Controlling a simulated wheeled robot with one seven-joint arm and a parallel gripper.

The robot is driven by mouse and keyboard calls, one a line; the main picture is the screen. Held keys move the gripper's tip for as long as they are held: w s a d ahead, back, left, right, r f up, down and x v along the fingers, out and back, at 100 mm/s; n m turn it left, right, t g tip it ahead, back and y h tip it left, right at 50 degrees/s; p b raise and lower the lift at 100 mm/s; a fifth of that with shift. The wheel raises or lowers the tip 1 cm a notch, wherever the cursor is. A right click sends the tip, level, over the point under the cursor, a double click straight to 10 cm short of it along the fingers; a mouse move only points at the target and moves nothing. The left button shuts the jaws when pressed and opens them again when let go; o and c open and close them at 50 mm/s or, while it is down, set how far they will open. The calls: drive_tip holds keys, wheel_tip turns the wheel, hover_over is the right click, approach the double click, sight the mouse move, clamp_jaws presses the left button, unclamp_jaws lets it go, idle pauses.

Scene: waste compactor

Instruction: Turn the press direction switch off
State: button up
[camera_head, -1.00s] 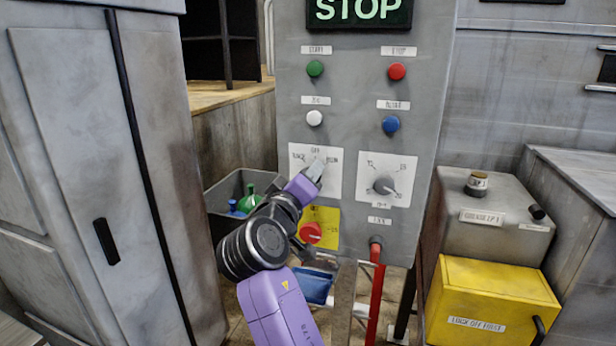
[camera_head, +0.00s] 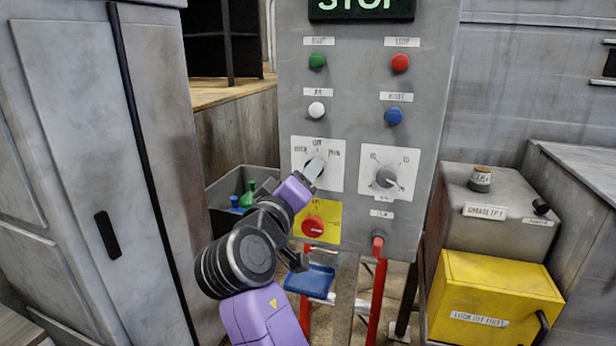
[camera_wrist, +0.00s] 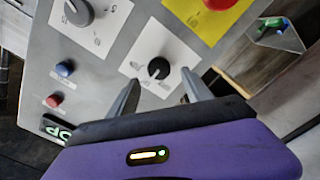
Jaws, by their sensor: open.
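The press direction switch is a black rotary knob (camera_wrist: 159,68) on a white label plate (camera_head: 334,178) on the grey control panel. The plate has a label at left, top and right; the top one reads OFF. My gripper (camera_head: 313,168) is open in front of this plate and mostly covers the knob in the head view. In the wrist view my gripper (camera_wrist: 161,80) has one finger on each side of the knob, with nothing held. I cannot tell whether the fingers touch the knob. The knob's exact pointing direction is unclear.
A second grey dial (camera_head: 386,178) sits right of the switch. A red knob on a yellow plate (camera_head: 313,226) is just below. Green (camera_head: 317,61), red (camera_head: 400,63), white (camera_head: 317,110) and blue (camera_head: 394,116) buttons are above. A yellow box (camera_head: 495,300) stands lower right.

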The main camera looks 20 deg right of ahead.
drive_tip(key=v, duration=0.3)
drive_tip(key=shift+s+a, duration=0.1)
drive_tip(key=shift+s, duration=0.05)
